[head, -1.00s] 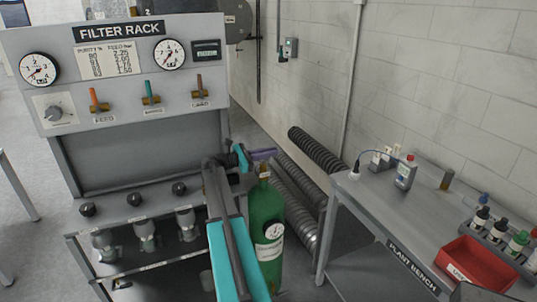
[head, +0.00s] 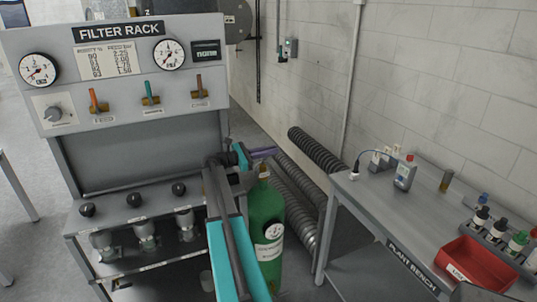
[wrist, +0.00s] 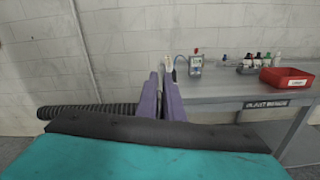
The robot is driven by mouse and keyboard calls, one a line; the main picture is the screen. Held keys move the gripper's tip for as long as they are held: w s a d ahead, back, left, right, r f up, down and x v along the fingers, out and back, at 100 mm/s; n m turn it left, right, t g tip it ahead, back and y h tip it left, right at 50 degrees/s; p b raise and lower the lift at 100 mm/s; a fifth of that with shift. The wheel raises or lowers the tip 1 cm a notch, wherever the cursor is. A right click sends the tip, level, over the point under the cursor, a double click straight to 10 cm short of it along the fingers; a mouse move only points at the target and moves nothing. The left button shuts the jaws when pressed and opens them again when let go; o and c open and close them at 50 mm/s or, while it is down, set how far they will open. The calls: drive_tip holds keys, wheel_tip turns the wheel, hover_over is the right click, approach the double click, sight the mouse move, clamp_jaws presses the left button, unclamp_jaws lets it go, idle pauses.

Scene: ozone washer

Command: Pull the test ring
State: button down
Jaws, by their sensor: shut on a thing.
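My gripper (head: 266,152), with purple fingers, is just above the brass valve top of the green gas cylinder (head: 266,225), beside the filter rack. In the wrist view the fingers (wrist: 164,80) are close together, with a small pale thing at their tips. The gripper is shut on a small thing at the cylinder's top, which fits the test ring. The ring's own shape is too small and too covered by the fingers to make out.
The filter rack (head: 140,105), with gauges and coloured levers, stands at left. Dark ribbed hoses (head: 318,150) lie behind the cylinder by the wall. The plant bench (head: 400,215) at right holds bottles and a red tray (head: 478,262).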

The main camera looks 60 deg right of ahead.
drive_tip(key=shift+w+r, duration=0.2)
drive_tip(key=shift+r, duration=0.45)
drive_tip(key=shift+d, duration=0.1)
drive_tip(key=c, duration=1.9)
unclamp_jaws()
drive_tip(key=shift+f, duration=0.1)
drive_tip(key=shift+s, duration=0.1)
drive_tip(key=shift+b+v, duration=0.35)
drive_tip(key=shift+v, duration=0.4)
drive_tip(key=b+v, duration=0.4)
drive_tip(key=v, duration=0.8)
drive_tip(key=shift+a, duration=0.2)
